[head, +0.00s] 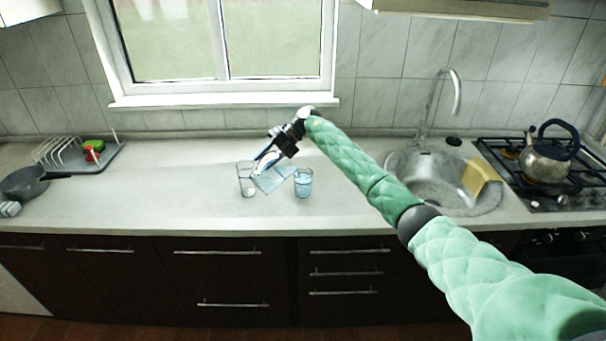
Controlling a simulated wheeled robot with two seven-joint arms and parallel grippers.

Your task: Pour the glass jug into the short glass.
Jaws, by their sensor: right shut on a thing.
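A clear, tall glass vessel (247,184), which I take to be the glass jug, stands upright or nearly so on the counter, with a little pale content low in it. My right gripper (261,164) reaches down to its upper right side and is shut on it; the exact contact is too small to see. The short glass (303,184) stands upright to the right, apart from the jug, with blue liquid in it. My left gripper is out of view.
The sink (437,180) with a tap is to the right, then a kettle (548,160) on the hob. A dish rack (70,152) and dark pan (27,183) are far left. The counter between is mostly clear.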

